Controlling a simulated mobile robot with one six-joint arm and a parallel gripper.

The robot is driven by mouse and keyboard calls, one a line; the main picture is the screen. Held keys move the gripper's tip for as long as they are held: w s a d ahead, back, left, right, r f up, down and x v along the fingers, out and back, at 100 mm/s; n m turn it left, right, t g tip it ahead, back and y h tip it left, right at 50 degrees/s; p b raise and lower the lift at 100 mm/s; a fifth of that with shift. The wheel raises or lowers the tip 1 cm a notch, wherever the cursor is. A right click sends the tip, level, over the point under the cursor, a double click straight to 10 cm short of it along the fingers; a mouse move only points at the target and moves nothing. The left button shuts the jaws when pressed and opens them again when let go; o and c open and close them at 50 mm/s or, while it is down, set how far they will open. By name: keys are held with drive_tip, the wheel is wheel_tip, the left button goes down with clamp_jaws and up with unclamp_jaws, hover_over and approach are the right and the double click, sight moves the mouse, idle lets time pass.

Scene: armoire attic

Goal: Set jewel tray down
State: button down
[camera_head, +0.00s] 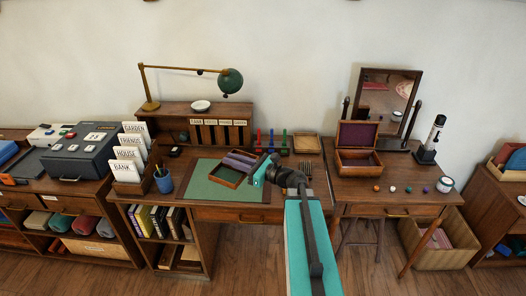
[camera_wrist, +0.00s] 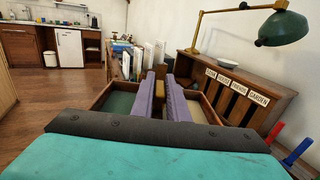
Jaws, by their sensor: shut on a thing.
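The jewel tray (camera_head: 226,176) is a dark wooden tray with padded lilac rolls and open compartments. It is over the green desk mat (camera_head: 207,187) in the middle of the desk; I cannot tell whether it touches the mat. My gripper (camera_head: 261,171) is shut on the tray's right side. In the wrist view the tray (camera_wrist: 208,104) lies just beyond my teal wrist cover, with two lilac rolls running away from me. The fingertips are hidden there. An open wooden box (camera_head: 358,160) with a purple-lined lid stands on the right-hand table.
A pencil cup (camera_head: 163,181) and upright label cards (camera_head: 128,168) stand left of the mat. A pigeonhole shelf (camera_head: 200,125) with a green lamp (camera_head: 230,82) is behind. Coloured pegs (camera_head: 271,141) stand at the right. Small coloured balls (camera_head: 392,189) lie before the mirror (camera_head: 388,97).

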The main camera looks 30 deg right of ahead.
drive_tip(key=s+a+r+n+g+y+p, duration=0.1)
drive_tip(key=a+r+n+g+y+p, duration=0.1)
drive_tip(key=a, duration=0.7)
drive_tip(key=s+a+r+n+g+y+p, duration=0.1)
drive_tip(key=s+a+n+g+y, duration=0.1)
drive_tip(key=a, duration=0.8)
drive_tip(key=shift+a+r+n+g+y+p, duration=0.2)
drive_tip(key=shift+r+n+g+y+p, duration=0.25)
drive_tip(key=shift+y, duration=0.45)
drive_tip(key=shift+f, duration=0.1)
